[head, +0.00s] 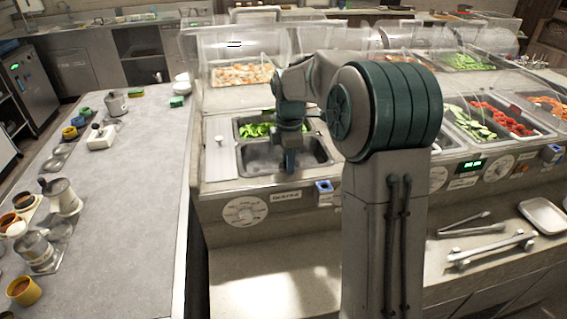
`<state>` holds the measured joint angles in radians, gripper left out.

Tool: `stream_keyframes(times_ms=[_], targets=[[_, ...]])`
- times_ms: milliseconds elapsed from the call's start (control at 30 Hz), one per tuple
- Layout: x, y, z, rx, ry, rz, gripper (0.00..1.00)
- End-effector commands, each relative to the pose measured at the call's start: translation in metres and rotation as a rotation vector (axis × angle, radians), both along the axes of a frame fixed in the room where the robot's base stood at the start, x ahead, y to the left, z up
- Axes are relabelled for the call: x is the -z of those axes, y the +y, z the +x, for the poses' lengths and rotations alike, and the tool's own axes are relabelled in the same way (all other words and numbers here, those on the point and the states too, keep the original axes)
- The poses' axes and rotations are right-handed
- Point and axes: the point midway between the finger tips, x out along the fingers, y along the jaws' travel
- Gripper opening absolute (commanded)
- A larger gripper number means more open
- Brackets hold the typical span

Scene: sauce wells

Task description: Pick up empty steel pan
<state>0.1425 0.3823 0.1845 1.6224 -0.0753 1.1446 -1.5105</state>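An empty steel pan (258,158) sits in the front of the left well of the counter, just in front of a pan of green vegetables (256,130). My arm reaches over the counter, and my gripper (290,162) points down at the middle of this steel pan. The fingers are too small and seen too edge-on to tell open from shut. My arm hides part of the wells behind it.
Clear covers (235,45) stand over the food pans behind. Pans of cucumber and red pieces (500,118) lie to the right. Tongs (470,229) and a shallow steel tray (543,216) lie on the lower shelf.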

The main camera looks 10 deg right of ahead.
Motion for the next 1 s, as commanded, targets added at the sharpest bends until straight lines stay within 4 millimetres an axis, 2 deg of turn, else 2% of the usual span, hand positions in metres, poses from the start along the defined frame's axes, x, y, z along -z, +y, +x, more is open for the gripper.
stream_keyframes(times_ms=[100,167,200,233,1000], targets=[[-0.0002,0.0,0.0001,0.0,-0.001,0.0,0.29],[-0.0003,-0.0001,0.0002,0.0,-0.001,0.0,0.15],[-0.0004,-0.0001,0.0002,0.0,-0.001,0.0,0.04],[-0.0004,-0.0001,0.0003,0.0,-0.001,0.0,0.0],[-0.0002,-0.0005,0.0003,0.0,-0.001,-0.001,0.0]])
